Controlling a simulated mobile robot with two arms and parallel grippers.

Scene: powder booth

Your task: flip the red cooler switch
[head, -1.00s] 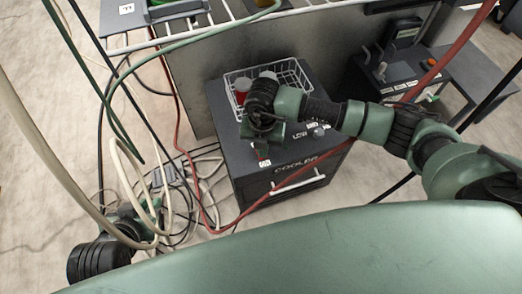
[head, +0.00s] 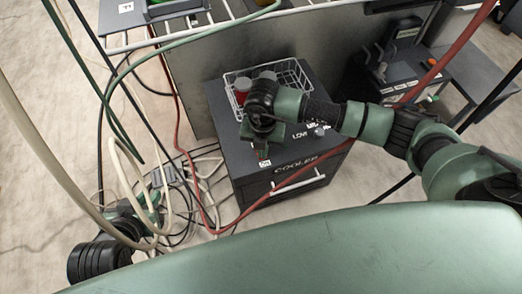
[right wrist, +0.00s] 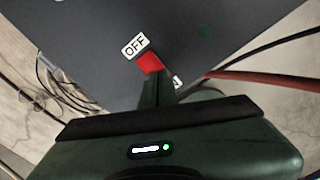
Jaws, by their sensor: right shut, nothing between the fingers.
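The dark grey cooler (head: 221,108) stands on the floor in the middle of the head view. In the right wrist view its red switch (right wrist: 150,63) sits between an OFF label (right wrist: 135,46) and a mostly covered second label (right wrist: 177,82). My right gripper (right wrist: 153,78) is shut and empty, with its tips right at the switch; I cannot tell whether they touch it. In the head view my right gripper (head: 259,147) hangs over the cooler's front left top and hides most of the switch. My left gripper (head: 148,207) is low at the left, among cables, its jaws unclear.
A white wire basket (head: 295,72) with a red container (head: 242,88) stands at the back of the cooler's top. A red hose (head: 405,96) crosses in front of the cooler. Several cables (head: 195,178) lie on the floor to its left. A grey panel stands behind.

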